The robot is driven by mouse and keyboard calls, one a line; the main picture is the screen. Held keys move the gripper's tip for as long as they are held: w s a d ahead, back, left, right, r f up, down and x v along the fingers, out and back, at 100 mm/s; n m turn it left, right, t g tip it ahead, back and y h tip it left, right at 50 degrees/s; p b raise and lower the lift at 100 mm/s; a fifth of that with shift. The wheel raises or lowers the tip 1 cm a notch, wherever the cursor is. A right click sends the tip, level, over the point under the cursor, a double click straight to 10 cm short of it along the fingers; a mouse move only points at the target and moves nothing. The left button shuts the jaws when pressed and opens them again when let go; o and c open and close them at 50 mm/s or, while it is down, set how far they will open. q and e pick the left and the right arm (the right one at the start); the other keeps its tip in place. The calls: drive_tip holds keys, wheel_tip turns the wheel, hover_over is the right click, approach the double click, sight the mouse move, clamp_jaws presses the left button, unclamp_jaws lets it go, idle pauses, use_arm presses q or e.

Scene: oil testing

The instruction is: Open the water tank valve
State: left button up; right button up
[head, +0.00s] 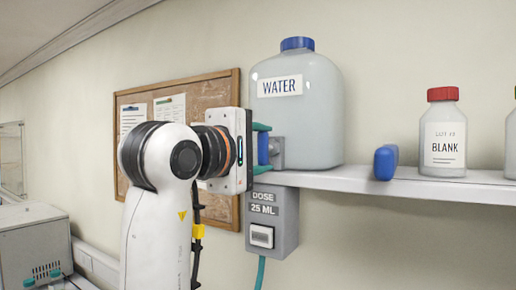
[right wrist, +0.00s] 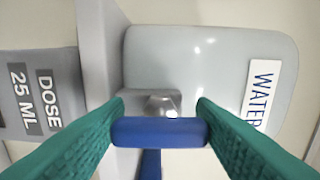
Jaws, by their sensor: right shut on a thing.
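The water tank (head: 298,112) is a translucent white container with a blue cap and a "WATER" label, standing on the shelf; its side also shows in the right wrist view (right wrist: 205,70). The blue valve handle (head: 264,148) sits at a grey fitting (head: 278,152) on the tank's lower left. In the right wrist view the handle (right wrist: 160,132) lies crosswise between my two green fingers. My right gripper (head: 261,150) is shut on it. My fingers partly hide the handle in the head view. My left gripper is in neither view.
A grey dose box (head: 285,225) marked "25 ML" hangs under the shelf (head: 350,180), close below my right gripper. A blue object (head: 385,162) and a red-capped "BLANK" bottle (head: 443,135) stand farther right. A corkboard (head: 205,97) is on the wall.

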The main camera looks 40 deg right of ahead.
drive_tip(key=o, duration=0.7)
drive_tip(key=shift+r, duration=0.15)
drive_tip(key=shift+o, duration=1.4)
drive_tip(key=shift+d, duration=0.15)
